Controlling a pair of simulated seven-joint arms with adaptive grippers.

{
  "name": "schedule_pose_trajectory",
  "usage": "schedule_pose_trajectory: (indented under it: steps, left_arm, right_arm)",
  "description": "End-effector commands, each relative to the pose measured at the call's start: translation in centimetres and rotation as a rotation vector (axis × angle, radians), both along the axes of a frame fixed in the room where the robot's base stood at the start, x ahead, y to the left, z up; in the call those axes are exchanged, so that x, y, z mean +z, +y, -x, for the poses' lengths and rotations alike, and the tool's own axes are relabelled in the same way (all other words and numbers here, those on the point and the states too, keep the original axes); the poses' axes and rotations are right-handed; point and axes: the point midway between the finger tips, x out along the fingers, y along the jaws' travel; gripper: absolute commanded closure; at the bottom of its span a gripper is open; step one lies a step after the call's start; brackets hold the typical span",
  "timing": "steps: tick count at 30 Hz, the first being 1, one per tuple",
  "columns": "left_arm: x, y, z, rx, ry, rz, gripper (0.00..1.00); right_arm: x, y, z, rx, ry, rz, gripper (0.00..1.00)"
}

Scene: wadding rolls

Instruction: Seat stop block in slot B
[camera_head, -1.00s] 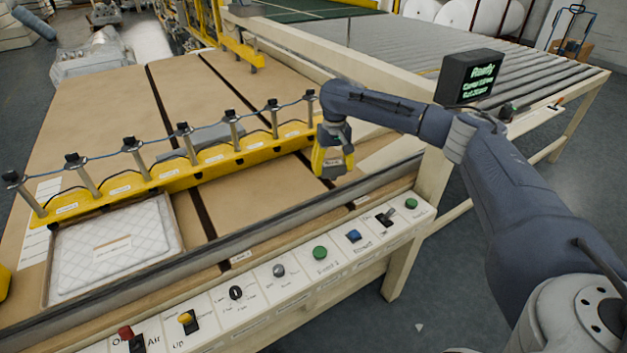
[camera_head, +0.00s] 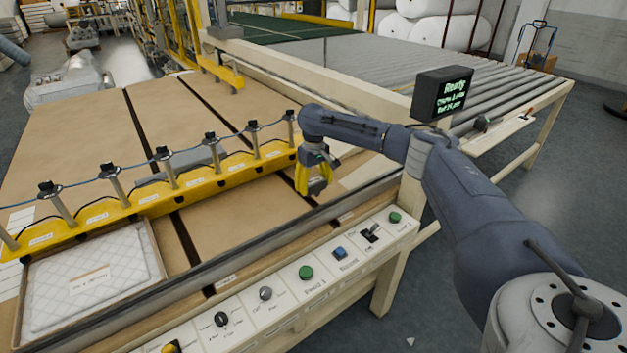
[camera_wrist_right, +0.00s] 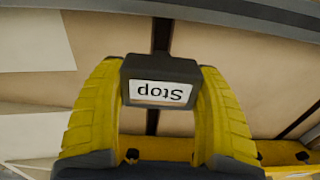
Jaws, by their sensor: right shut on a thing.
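The stop block (camera_wrist_right: 160,82) is a small dark block with a white label reading "Stop", upside down in the right wrist view. My right gripper (camera_wrist_right: 160,95) is shut on it, one yellow finger on each side. In the head view my right gripper (camera_head: 316,190) points down over the right part of the table, just past the right end of the yellow bar. A dark slot (camera_head: 302,178) runs beside and behind the gripper there. Another dark slot (camera_head: 186,240) lies further left. Slot letters are too small to read. I cannot tell whether the block touches the table. My left gripper is out of view.
The yellow bar (camera_head: 135,203) with several upright posts crosses the table. A tray with a quilted white pad (camera_head: 95,280) lies at the front left. A metal rail (camera_head: 270,240) and a button panel (camera_head: 265,292) line the front. A "Ready" display (camera_head: 442,94) stands behind my arm.

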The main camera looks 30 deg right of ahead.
Motion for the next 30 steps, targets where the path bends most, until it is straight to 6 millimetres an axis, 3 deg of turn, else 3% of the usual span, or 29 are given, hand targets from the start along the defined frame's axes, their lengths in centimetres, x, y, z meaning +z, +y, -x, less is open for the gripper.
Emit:
schedule_pose_trajectory:
  steps: [15, 30]
  left_arm:
    - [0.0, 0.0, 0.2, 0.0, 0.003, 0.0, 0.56]
    - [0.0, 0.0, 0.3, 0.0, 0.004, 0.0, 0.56]
  right_arm:
    - [-3.4, 0.0, -0.1, -0.002, -0.001, -0.001, 0.78]
    - [-4.1, 0.0, -0.1, -0.001, -0.002, -0.001, 0.78]
